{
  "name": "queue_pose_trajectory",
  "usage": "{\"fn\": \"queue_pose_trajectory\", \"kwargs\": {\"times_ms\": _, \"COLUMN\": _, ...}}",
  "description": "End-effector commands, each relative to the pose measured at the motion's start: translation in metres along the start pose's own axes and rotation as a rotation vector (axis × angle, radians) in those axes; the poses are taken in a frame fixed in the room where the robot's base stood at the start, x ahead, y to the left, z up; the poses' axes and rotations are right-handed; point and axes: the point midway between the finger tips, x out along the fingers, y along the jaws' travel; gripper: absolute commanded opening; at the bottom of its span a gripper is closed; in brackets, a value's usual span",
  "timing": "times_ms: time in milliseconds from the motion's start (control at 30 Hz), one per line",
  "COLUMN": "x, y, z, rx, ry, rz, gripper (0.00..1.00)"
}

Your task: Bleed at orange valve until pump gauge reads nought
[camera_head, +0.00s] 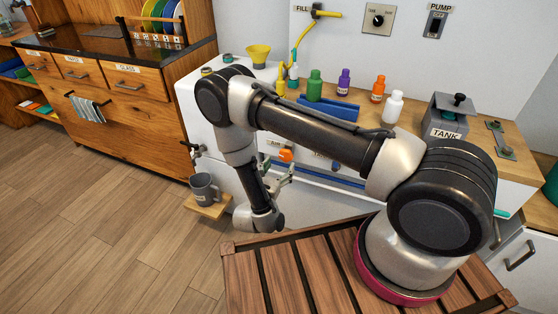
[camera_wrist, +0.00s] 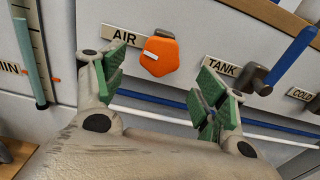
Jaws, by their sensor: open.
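The orange valve knob (camera_wrist: 160,53) is on the white front panel beside the AIR label (camera_wrist: 125,36); a white mark lies across its face. In the head view the orange knob (camera_head: 285,155) shows just beyond my gripper (camera_head: 278,180). In the wrist view my gripper (camera_wrist: 162,80) is open and empty, its green-padded fingers spread to either side below the knob. I see no contact with it. A dial plate (camera_head: 379,19) and a switch under the PUMP label (camera_head: 437,25) are on the back wall. I cannot identify the pump gauge or make out a reading.
A TANK label (camera_wrist: 221,66) and a blue-handled lever (camera_wrist: 292,55) are right of the knob. A level tube (camera_wrist: 36,60) with a MIN label is left. A grey mug (camera_head: 204,188) stands on a small wooden shelf. Several bottles stand on the counter.

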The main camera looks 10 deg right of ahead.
Motion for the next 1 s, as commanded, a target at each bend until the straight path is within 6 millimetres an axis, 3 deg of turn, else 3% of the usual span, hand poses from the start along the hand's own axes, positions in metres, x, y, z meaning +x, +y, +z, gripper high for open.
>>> {"fn": "queue_pose_trajectory", "kwargs": {"times_ms": 100, "x": 0.023, "y": -0.001, "z": 0.000, "rx": 0.001, "ry": -0.001, "rz": -0.006, "gripper": 0.72}}
{"fn": "queue_pose_trajectory", "kwargs": {"times_ms": 300, "x": 0.048, "y": 0.000, "z": 0.000, "rx": 0.001, "ry": -0.001, "rz": -0.002, "gripper": 0.72}}
{"fn": "queue_pose_trajectory", "kwargs": {"times_ms": 667, "x": 0.054, "y": 0.001, "z": 0.000, "rx": 0.000, "ry": -0.001, "rz": 0.001, "gripper": 0.72}}
{"fn": "queue_pose_trajectory", "kwargs": {"times_ms": 900, "x": 0.054, "y": 0.001, "z": 0.000, "rx": 0.000, "ry": -0.001, "rz": 0.000, "gripper": 0.28}}
{"fn": "queue_pose_trajectory", "kwargs": {"times_ms": 1000, "x": 0.054, "y": 0.001, "z": 0.000, "rx": 0.000, "ry": -0.001, "rz": 0.000, "gripper": 0.27}}
